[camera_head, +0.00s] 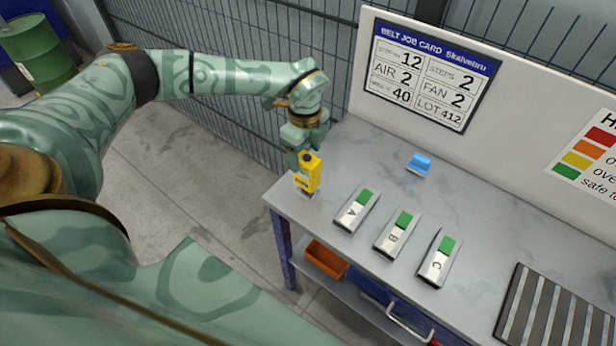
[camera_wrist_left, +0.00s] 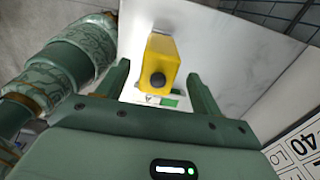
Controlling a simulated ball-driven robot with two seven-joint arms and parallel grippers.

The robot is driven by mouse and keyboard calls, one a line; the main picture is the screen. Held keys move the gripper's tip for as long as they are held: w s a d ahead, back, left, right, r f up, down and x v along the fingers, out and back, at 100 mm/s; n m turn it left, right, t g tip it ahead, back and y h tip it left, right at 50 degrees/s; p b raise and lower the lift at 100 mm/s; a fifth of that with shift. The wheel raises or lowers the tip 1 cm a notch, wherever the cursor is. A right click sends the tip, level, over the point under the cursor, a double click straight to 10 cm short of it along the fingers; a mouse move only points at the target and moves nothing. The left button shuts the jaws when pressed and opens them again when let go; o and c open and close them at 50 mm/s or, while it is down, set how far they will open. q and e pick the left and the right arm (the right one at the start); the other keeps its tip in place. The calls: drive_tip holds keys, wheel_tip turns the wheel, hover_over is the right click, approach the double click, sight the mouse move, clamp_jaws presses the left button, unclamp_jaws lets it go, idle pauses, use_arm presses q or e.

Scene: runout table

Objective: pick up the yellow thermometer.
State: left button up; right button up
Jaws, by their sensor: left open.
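The yellow thermometer (camera_head: 309,173) stands upright at the near left corner of the grey table in the head view. In the left wrist view the thermometer (camera_wrist_left: 160,58) shows a dark round knob and lies between the two fingers, with a gap on each side. My left gripper (camera_head: 301,152) is open and points down at the thermometer, which partly hides the fingers in the head view. In the wrist view the left gripper (camera_wrist_left: 158,76) shows both fingers apart. I cannot tell how far down the fingers reach. My right gripper is not in view.
A blue item (camera_head: 419,163) lies near the white back board (camera_head: 525,120). A ribbed dark mat (camera_head: 560,312) is at the right. A wire fence (camera_head: 235,60) stands behind.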

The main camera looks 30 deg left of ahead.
sight(307, 177)
use_arm(q)
drive_tip(key=f, duration=0.5)
drive_tip(key=shift+s+d+f+b, duration=0.1)
drive_tip(key=shift+d+f+b, duration=0.2)
drive_tip(key=shift+d+b, duration=0.05)
drive_tip(key=c, duration=1.1)
